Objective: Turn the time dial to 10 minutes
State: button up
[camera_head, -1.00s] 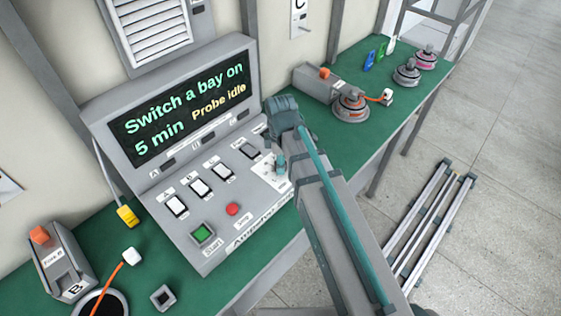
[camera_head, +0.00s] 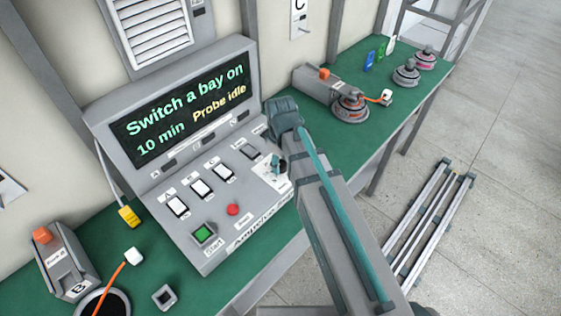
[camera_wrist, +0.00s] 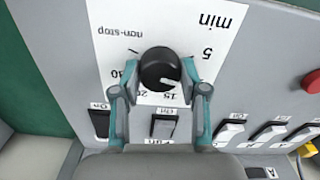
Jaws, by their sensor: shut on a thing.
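The time dial (camera_wrist: 160,68) is a round black knob on a white scale plate (camera_wrist: 115,32) marked in minutes, seen upside down in the wrist view. My gripper (camera_wrist: 159,80) is shut on the dial, with one teal finger at each side of it. In the head view my gripper (camera_head: 277,166) is at the right end of the console, and the dial is hidden behind it. The console display (camera_head: 180,108) reads "Switch a bay on", "10 min" and "Probe idle".
Several white rocker switches (camera_head: 200,188) lie left of my gripper. A red button (camera_head: 232,210) and a green start button (camera_head: 203,233) are nearer the front. Hub motors (camera_head: 350,106) stand on the green bench (camera_head: 345,155) to the right.

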aim_at(280, 164)
jog(key=shift+m, duration=0.8)
jog(key=o, duration=1.1)
jog(key=shift+o, duration=0.2)
notch_tip(280, 164, up, 12)
